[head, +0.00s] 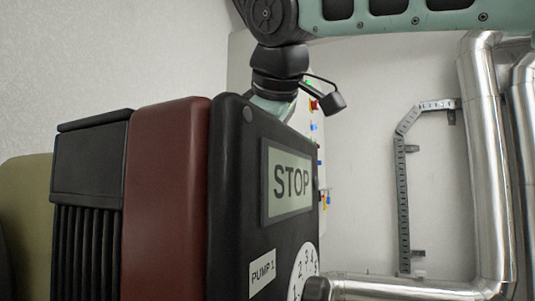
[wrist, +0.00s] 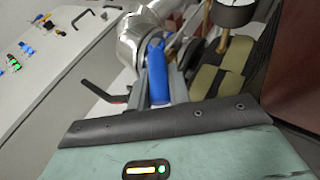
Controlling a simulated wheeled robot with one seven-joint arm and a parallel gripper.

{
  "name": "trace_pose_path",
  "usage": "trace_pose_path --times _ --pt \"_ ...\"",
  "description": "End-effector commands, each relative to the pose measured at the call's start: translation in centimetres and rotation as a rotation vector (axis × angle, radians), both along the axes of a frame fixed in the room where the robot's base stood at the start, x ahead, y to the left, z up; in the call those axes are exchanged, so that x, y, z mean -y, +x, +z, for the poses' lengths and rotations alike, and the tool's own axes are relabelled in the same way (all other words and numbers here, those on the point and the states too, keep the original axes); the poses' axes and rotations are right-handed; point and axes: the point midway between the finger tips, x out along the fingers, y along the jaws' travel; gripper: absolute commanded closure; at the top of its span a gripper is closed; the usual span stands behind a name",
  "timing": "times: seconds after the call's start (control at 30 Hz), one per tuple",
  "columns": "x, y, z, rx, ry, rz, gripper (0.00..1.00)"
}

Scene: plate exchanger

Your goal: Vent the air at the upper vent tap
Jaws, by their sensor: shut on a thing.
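In the wrist view a blue lever (wrist: 158,72) stands between the two grey fingers of my gripper (wrist: 160,70), which is shut on it. The lever's upper end lies close to a silvery pipe (wrist: 135,40); the joint between them is not clear. I take the lever as the vent tap's handle, though no label shows. In the head view my gripper is hidden behind the black control box (head: 232,200); only my wrist and arm show above it.
The control box reads STOP (head: 290,181) and carries a PUMP 1 label (head: 262,273). Silvery pipes (head: 486,170) stand at right. In the wrist view, a black angled lever (wrist: 98,92), a gauge (wrist: 233,12) and olive ribbed blocks (wrist: 222,72) are close by.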

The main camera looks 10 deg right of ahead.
Motion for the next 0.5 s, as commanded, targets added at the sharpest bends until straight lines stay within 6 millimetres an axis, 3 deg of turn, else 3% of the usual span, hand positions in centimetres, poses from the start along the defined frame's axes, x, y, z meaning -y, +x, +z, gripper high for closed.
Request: trace_pose_path --times 0.07,0.1,0.17,0.5 --pt "-0.06 -0.02 0.04 0.001 0.001 0.002 1.00" --pt "-0.06 -0.02 0.04 0.001 0.001 0.001 0.76" --pt "-0.06 -0.01 0.04 0.000 0.002 0.002 0.59" --pt "-0.02 0.01 0.01 0.000 0.001 0.001 0.59"
